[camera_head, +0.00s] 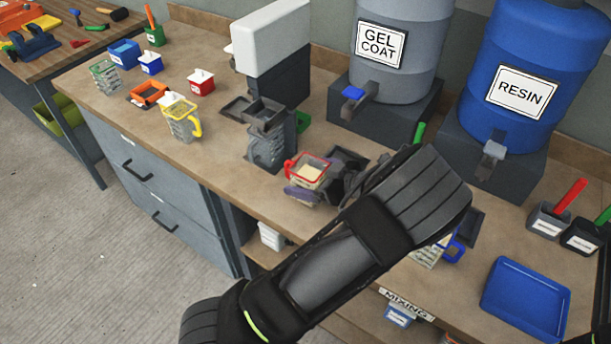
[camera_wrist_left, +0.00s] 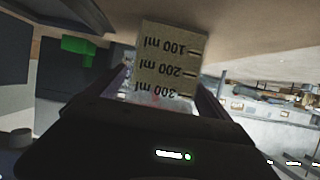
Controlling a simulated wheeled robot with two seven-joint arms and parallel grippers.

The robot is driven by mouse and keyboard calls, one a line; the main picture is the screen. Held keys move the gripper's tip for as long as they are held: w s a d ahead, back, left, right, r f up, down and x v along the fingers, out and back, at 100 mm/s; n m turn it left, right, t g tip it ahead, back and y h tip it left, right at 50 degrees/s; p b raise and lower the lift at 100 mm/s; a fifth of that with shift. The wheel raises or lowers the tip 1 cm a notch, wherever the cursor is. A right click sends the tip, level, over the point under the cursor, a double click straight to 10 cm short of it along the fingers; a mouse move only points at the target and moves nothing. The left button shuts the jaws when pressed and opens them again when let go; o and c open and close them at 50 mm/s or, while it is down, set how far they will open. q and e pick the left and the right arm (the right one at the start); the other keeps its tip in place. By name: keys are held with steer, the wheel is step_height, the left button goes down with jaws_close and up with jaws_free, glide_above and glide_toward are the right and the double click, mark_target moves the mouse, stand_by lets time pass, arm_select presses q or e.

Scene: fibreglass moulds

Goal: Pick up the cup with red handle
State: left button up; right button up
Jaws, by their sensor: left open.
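The cup with red handle (camera_head: 310,173) stands on the bench in front of the grey scale-like machine. It has a red rim and pale contents, and its lower part is partly hidden by my left gripper (camera_head: 322,182). That gripper reaches in from the right, its fingers around or beside the cup. In the left wrist view, a beige measuring cup (camera_wrist_left: 171,62) marked 100, 200 and 300 ml appears inverted between the two fingers (camera_wrist_left: 165,92). The gripper is open; contact with the cup cannot be told.
A yellow-handled cup (camera_head: 184,122) stands to the left. A blue-handled cup (camera_head: 433,252) is partly behind my arm. The gel coat drum (camera_head: 400,62) and resin drum (camera_head: 525,75) stand behind. A blue tray (camera_head: 525,300) lies at the right.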

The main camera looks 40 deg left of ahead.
arm_select(q)
steer(key=shift+a+f, duration=0.15)
steer(key=shift+a, duration=0.1)
stand_by(0.4)
steer(key=c, duration=2)
steer(key=shift+r, duration=0.25)
steer(key=shift+r, duration=0.65)
step_height(320, 180, up, 16)
steer(key=b, duration=0.2)
steer(key=shift+r+b, duration=0.2)
steer(key=shift+b, duration=0.2)
steer(key=shift+f, duration=0.15)
